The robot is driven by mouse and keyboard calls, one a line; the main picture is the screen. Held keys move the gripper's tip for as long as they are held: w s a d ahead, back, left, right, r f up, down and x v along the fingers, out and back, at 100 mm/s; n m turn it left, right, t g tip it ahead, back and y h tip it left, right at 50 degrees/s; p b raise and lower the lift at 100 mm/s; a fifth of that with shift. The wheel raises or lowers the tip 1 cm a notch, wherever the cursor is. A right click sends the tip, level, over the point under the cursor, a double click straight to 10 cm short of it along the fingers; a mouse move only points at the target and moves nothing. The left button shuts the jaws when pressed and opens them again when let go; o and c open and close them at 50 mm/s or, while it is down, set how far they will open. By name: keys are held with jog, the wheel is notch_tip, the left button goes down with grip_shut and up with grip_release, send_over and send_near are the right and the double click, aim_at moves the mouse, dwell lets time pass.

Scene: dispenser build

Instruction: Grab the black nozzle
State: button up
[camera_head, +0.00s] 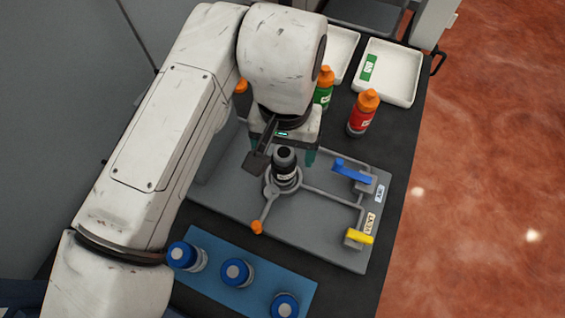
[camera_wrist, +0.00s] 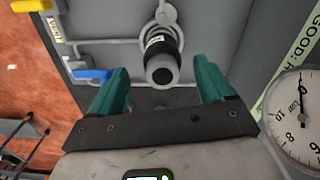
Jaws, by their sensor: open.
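The black nozzle (camera_head: 285,158) stands upright on a round seat of the grey fixture board (camera_head: 308,220), with a white label band below its dark top. In the wrist view the nozzle (camera_wrist: 161,66) shows its round end between and slightly beyond the fingertips. My gripper (camera_head: 285,145) is close behind the nozzle in the head view. Its two green fingers are spread wide in the wrist view (camera_wrist: 163,85), with nothing held between them. The gripper hides part of the board behind it.
A blue lever (camera_head: 352,172) and a yellow lever (camera_head: 359,236) sit on the board's right side. A red bottle (camera_head: 362,115) and a green bottle (camera_head: 323,88) stand behind. Blue-capped bottles (camera_head: 237,271) are on a blue mat in front. A white tray (camera_head: 390,75) lies at back right.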

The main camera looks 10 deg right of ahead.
jog(key=shift+w+f+p, duration=0.2)
jog(key=shift+f+p, duration=0.3)
jog(key=shift+f, duration=2.15)
jog(key=shift+c, duration=0.5)
grip_shut()
